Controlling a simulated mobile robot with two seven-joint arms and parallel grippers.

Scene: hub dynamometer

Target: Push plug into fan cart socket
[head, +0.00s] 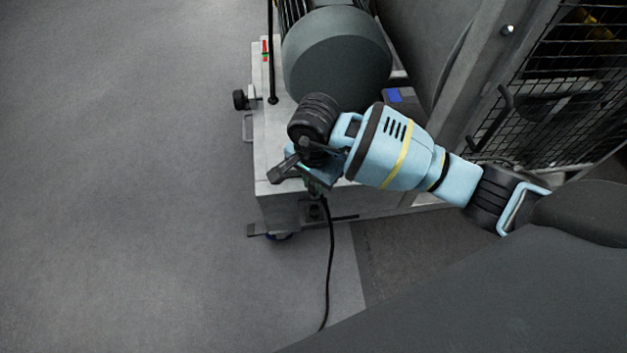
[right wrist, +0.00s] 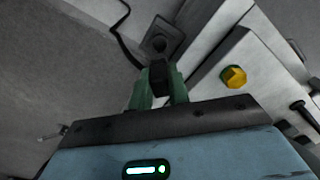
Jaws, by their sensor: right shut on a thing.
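My right gripper (head: 318,188) is at the front end of the pale fan cart (head: 270,150) in the head view. In the right wrist view its green fingers (right wrist: 158,88) are shut on the black plug (right wrist: 159,76). A dark square socket (right wrist: 162,42) with a round recess shows just beyond the plug in that view. The plug looks close to the socket, but I cannot tell whether they touch. The black cable (head: 331,262) hangs from the gripper area to the floor. In the head view the gripper hides the plug. My left gripper is not in view.
A big grey fan drum (head: 337,58) stands on the cart behind my gripper. A mesh guard (head: 560,90) stands at the right. The floor at the left is clear.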

